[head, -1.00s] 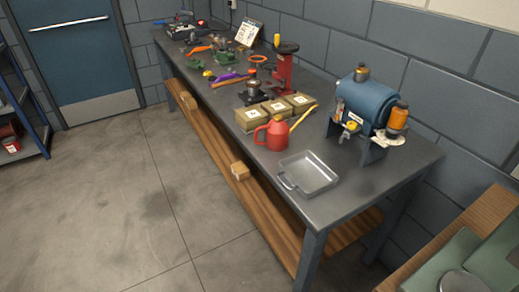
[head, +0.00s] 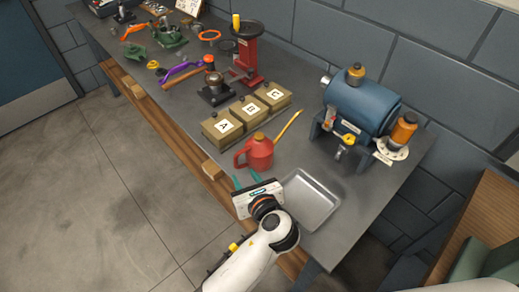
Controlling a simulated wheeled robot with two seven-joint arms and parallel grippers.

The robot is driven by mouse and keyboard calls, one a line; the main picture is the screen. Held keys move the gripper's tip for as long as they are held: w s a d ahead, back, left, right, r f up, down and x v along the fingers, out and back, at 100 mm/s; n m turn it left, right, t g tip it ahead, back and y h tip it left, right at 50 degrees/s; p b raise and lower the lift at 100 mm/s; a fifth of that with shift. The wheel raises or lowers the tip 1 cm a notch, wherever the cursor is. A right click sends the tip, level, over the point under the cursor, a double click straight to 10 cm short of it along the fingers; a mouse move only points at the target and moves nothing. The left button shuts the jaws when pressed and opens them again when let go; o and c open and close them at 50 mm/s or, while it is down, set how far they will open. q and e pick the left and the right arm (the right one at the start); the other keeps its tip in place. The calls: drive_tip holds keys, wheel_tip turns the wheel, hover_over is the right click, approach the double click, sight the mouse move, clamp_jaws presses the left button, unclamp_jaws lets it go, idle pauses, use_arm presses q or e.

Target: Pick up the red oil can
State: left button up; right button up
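The red oil can (head: 260,153) stands upright on the grey workbench (head: 190,96), with its handle to the left and its long yellow spout pointing up and right. My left gripper (head: 246,178) is just in front of the can, below it in the picture. Its two teal fingers are apart with nothing visible between them, and they point toward the can's handle side. I cannot tell whether a finger touches the can. My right gripper is out of view.
A metal tray (head: 318,207) lies right of my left gripper, partly hidden by my arm. Boxes A (head: 224,127), B (head: 249,111) and C (head: 274,95) stand behind the can. A blue machine (head: 361,103) stands at the right. A red stand (head: 248,58) is farther back.

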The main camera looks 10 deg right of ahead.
sight(237, 163)
use_arm(q)
drive_tip(key=x, duration=0.4)
drive_tip(key=shift+w+a+f+p, duration=0.2)
drive_tip(key=shift+w+p, duration=0.15)
drive_tip(key=shift+w, duration=0.25)
drive_tip(key=x, duration=0.4)
drive_tip(key=shift+w, duration=0.15)
drive_tip(key=shift+d, duration=0.1)
drive_tip(key=shift+c, duration=0.4)
drive_tip(key=shift+r, duration=0.1)
clamp_jaws()
